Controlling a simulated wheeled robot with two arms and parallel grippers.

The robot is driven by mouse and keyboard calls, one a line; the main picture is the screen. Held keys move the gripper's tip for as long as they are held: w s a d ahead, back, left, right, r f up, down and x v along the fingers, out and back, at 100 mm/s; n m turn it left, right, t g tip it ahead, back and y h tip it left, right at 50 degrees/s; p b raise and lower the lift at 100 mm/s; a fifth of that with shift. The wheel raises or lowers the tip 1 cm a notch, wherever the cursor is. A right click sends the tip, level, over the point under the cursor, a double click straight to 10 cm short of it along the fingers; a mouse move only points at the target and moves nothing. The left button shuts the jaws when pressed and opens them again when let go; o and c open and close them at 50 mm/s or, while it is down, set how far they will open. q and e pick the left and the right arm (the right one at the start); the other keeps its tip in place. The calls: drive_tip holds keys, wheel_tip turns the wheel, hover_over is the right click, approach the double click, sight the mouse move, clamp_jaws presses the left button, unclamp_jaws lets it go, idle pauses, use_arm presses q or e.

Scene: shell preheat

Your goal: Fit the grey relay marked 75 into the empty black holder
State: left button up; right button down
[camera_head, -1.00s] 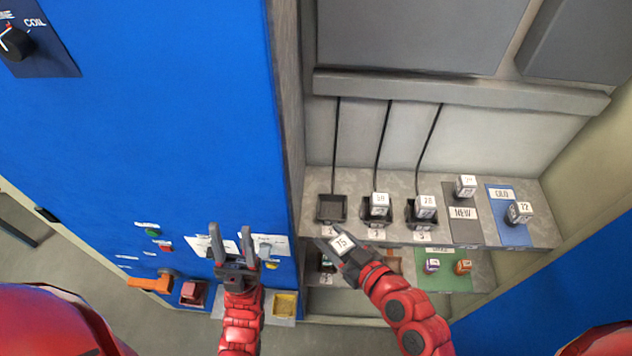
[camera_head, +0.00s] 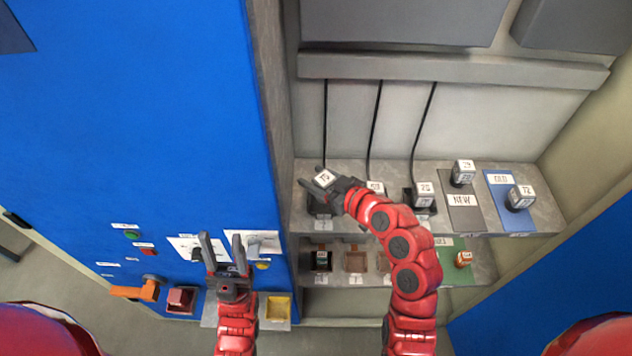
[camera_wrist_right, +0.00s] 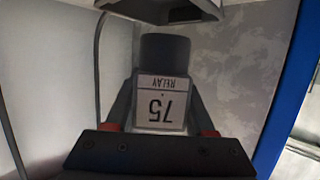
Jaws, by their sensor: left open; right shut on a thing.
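The relay marked 75 (camera_head: 325,177) is in my right gripper (camera_head: 330,183), whose jaws are shut on it. In the head view it is over the leftmost black holder (camera_head: 318,209), which is partly hidden by the gripper. In the right wrist view the relay (camera_wrist_right: 161,100) shows its label upside down between the fingers, with a dark grey body beyond. I cannot tell from these views whether the relay touches the holder. My left gripper (camera_head: 222,254) is open and empty in front of the blue cabinet.
Two other holders to the right carry relays, one marked 28 (camera_head: 423,190) and one partly hidden by my right arm. Relays stand on the grey NEW mat (camera_head: 462,215) and the blue OLD mat (camera_head: 500,200). A lower shelf (camera_head: 340,285) holds small trays.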

sight(315, 183)
drive_tip(key=shift+w, duration=0.3)
drive_tip(key=shift+w+a+f+p, duration=0.1)
drive_tip(key=shift+w+p, duration=0.15)
drive_tip(key=shift+p, duration=0.2)
wheel_tip(315, 183, down, 3)
drive_tip(key=shift+s+r+p, duration=0.1)
drive_tip(key=shift+r+p, duration=0.05)
drive_tip(key=shift+p, duration=0.55)
drive_tip(key=shift+f, duration=0.35)
drive_tip(key=shift+f+b, duration=0.35)
drive_tip(key=shift+b, duration=0.2)
drive_tip(key=shift+c, duration=1.2)
unclamp_jaws()
